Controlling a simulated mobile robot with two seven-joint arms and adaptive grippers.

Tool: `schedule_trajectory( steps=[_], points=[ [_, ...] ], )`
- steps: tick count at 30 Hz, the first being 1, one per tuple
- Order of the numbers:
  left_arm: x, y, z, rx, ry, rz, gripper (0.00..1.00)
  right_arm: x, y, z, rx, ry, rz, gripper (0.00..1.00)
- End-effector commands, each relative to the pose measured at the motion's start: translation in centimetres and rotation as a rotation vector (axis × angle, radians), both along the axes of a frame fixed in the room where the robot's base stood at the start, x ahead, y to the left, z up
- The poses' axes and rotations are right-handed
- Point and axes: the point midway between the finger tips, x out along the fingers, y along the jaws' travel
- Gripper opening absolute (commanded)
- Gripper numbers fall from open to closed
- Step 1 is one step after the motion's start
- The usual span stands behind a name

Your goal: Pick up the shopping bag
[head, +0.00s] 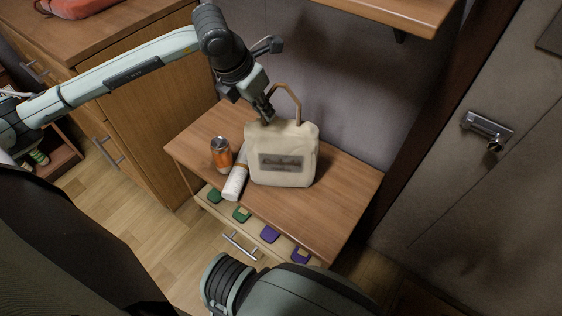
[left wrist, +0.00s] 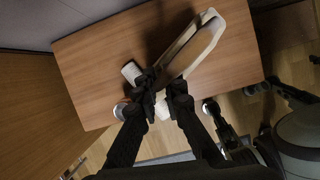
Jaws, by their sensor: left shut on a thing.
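The cream shopping bag (head: 284,150) has a dark label on its front and a brown loop handle. It is upright on the small wooden table in the head view. My left gripper (head: 265,113) is shut on it at its upper left corner, beside the handle. In the left wrist view the bag (left wrist: 196,45) is seen from above, and the left gripper's fingers (left wrist: 165,92) close around its near end. The fingers hide the exact hold. My right gripper (left wrist: 241,94) appears at the right of the wrist view, its dark fingers spread apart and empty.
The table (head: 335,200) is bare to the right. A wall shelf (head: 395,14) overhangs behind. A wooden cabinet (head: 150,110) stands left; a grey door (head: 470,190) stands right.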

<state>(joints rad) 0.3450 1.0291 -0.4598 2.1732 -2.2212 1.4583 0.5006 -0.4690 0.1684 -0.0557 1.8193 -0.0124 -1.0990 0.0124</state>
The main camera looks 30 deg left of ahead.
Motion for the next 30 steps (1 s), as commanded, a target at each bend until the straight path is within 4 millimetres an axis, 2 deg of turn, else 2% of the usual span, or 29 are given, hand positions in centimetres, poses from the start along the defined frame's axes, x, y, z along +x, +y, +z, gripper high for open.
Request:
schedule_trajectory(
  steps=[16, 20, 25, 30],
  points=[
    [0.0, -0.1, 0.5, -0.004, -0.001, 0.0, 0.0, 0.0, -0.1, 0.1, -0.002, 0.0, 0.0, 0.76],
    [0.1, -0.1, 1.6, -0.002, -0.004, 0.0, 0.0, 0.0, -0.1, 0.3, -0.003, -0.001, -0.001, 0.76],
    [0.1, -0.1, 4.2, -0.002, -0.007, 0.0, 0.0, 0.1, -0.1, 0.7, -0.006, -0.005, 0.0, 0.76],
    [-2.5, 1.9, 5.6, 0.007, 0.0, 0.003, 0.0, 0.3, -0.2, 1.9, -0.012, -0.012, 0.0, 0.76]
  ],
)
